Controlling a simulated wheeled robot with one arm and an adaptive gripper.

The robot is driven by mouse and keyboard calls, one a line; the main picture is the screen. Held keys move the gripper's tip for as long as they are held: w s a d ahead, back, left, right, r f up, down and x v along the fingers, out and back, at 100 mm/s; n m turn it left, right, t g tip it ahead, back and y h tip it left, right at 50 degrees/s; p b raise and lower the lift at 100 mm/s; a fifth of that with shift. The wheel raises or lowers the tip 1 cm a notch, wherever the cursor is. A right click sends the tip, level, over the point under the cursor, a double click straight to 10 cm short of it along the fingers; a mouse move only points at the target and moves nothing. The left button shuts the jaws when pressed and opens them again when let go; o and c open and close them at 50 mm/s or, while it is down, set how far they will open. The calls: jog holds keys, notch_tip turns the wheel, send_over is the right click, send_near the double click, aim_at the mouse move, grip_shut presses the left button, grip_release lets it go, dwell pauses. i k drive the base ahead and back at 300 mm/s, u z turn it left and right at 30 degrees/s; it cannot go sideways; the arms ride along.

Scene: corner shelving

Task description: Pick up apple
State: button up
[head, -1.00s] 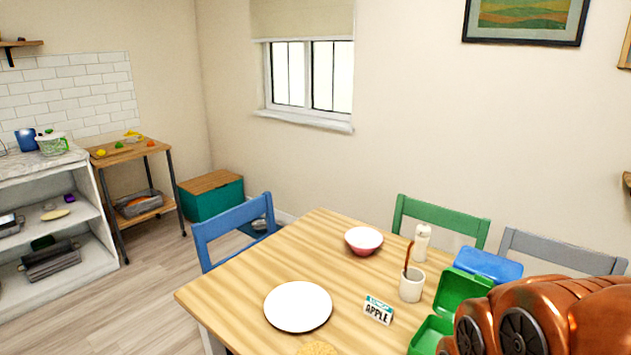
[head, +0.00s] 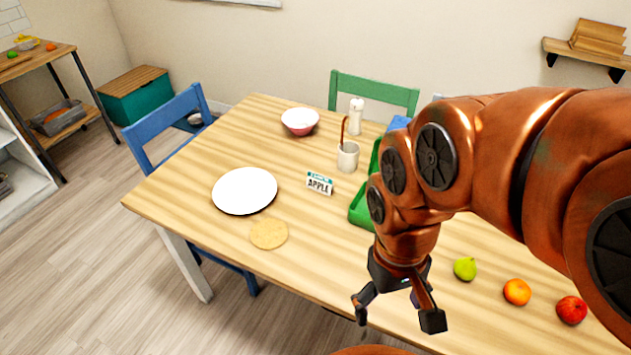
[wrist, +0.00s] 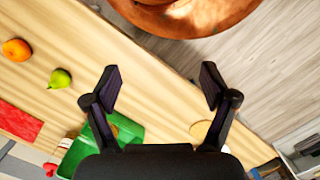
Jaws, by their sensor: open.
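A red apple (head: 571,310) sits on the wooden table (head: 190,165) at the lower right of the head view, beside an orange (head: 517,292) and a green pear (head: 465,269). My gripper (head: 398,318) is open and empty, above the table's front edge, to the left of the fruit. In the wrist view my gripper (wrist: 160,85) has its fingers spread with nothing between them. The orange (wrist: 16,50) and the pear (wrist: 60,79) show at the left there; I do not make out the apple in that view. A small card reading APPLE (head: 320,183) stands on the table.
A white plate (head: 245,190), a round tan disc (head: 269,234), a pink bowl (head: 300,121), a white cup (head: 348,157) and a green box (head: 362,212) are on the table. Blue (head: 165,125) and green (head: 374,91) chairs stand around it.

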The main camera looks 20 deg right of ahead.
aim_at(572, 309)
jog(key=z, duration=0.55)
jog(key=k, duration=1.25)
jog(key=z, duration=0.85)
jog(key=i, duration=0.45)
jog(key=u, duration=0.05)
